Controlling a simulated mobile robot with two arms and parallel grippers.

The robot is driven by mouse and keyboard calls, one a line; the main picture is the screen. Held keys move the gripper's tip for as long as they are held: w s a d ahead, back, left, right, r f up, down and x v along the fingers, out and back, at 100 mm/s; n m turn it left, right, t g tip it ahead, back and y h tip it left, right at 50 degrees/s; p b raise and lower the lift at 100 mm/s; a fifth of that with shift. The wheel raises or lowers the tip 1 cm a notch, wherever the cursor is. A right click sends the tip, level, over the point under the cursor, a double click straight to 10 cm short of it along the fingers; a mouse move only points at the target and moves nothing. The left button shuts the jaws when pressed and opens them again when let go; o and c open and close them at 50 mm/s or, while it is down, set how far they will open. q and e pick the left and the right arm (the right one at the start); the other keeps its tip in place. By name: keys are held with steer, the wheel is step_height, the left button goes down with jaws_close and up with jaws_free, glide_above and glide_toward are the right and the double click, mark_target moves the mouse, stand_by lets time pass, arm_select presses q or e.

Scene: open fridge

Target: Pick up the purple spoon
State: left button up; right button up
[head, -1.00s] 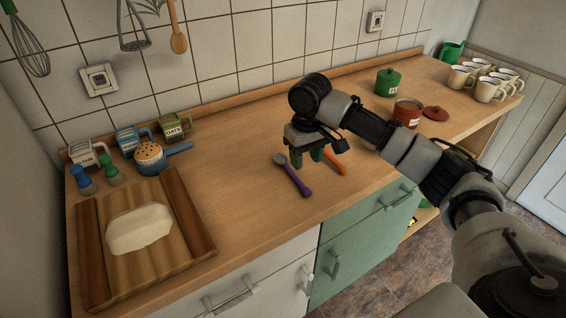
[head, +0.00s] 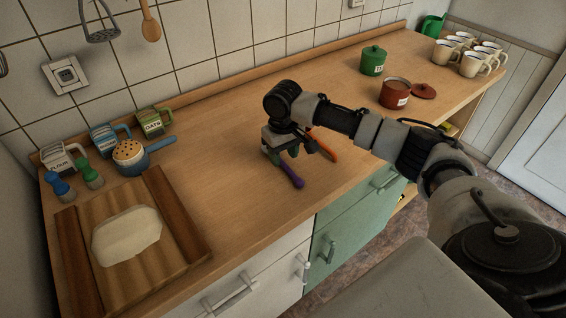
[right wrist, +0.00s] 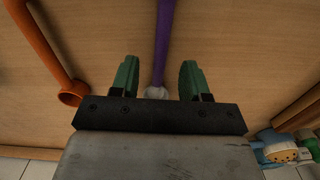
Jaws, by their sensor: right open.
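The purple spoon (head: 291,176) lies on the wooden counter, its purple handle pointing to the front edge. Its pale bowl is mostly hidden by my right gripper (head: 281,154) in the head view. In the right wrist view the handle (right wrist: 163,40) runs up from between the two green fingers of my right gripper (right wrist: 158,79). The fingers are apart, one on each side of the spoon, with gaps to it. Whether the fingertips touch the counter is not clear. My left gripper is not in view.
An orange utensil (head: 322,148) lies close to the right of my gripper. A cutting board (head: 181,212) with a pale block is at left. The counter between is clear.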

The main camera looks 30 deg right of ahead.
step_height(320, 180, down, 2)
steer(key=shift+f, duration=0.25)
jaws_close()
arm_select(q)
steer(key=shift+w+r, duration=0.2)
arm_select(e)
steer(key=shift+r, duration=0.15)
step_height(320, 180, up, 4)
steer(key=shift+f+b, duration=0.1)
steer(key=shift+b, duration=0.25)
arm_select(q)
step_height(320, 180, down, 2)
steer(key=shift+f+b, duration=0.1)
steer(key=shift+b, duration=0.6)
arm_select(e)
steer(key=s+d+r, duration=0.7)
steer(key=s+d, duration=0.1)
steer(key=shift+s, duration=0.3)
steer(key=shift+a, duration=0.1)
